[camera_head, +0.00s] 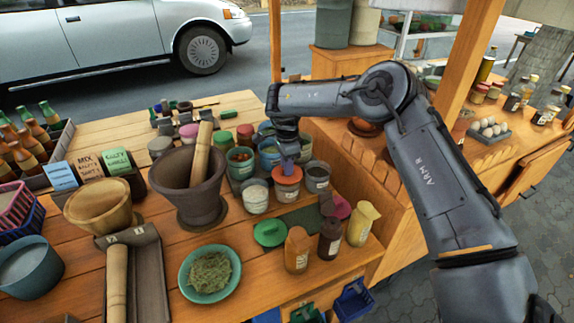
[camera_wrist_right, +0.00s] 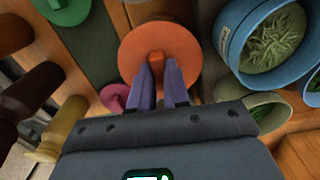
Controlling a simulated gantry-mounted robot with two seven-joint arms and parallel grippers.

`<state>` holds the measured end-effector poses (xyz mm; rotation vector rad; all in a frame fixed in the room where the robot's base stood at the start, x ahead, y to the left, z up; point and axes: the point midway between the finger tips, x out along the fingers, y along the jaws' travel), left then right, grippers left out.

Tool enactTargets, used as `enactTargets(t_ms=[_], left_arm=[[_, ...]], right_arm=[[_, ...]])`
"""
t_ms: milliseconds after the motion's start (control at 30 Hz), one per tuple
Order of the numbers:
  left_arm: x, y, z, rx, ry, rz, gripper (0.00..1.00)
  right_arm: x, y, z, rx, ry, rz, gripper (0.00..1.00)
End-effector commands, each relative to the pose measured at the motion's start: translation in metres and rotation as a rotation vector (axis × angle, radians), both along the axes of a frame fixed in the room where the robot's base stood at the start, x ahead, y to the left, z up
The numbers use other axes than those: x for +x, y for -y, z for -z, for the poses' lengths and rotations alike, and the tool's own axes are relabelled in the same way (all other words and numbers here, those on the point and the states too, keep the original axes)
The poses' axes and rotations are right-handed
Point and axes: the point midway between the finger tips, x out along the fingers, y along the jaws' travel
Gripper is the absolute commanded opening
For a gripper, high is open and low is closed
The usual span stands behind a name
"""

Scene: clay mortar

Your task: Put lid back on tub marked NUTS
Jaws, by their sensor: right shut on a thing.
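My right gripper (camera_head: 288,158) is shut on the knob of an orange lid (camera_head: 288,173). In the right wrist view, the two purple fingers (camera_wrist_right: 159,82) pinch the small orange knob (camera_wrist_right: 157,58) on the round lid (camera_wrist_right: 182,48). The lid is over a tub (camera_head: 287,192) in the front row; whether it is seated or just above the rim, I cannot tell. The label on this tub is too small to read, so I cannot confirm NUTS. My left gripper is not in view.
Open tubs stand close on both sides: one with white contents (camera_head: 255,197) and a grey one (camera_head: 318,177). A green lid (camera_head: 270,233) and a pink lid (camera_head: 342,207) lie in front. A mortar (camera_head: 190,190) stands left; bottles (camera_head: 330,238) stand near the right edge.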

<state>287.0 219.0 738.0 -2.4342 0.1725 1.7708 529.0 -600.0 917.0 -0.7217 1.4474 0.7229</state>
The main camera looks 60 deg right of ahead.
Motion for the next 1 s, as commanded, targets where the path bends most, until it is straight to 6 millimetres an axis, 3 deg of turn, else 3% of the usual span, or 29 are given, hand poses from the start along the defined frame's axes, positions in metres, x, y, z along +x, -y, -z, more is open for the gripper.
enactTargets(t_ms=[1000], left_arm=[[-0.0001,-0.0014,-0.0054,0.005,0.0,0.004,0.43]], right_arm=[[0.0002,0.0,0.0001,0.0,0.0,0.0,0.0]])
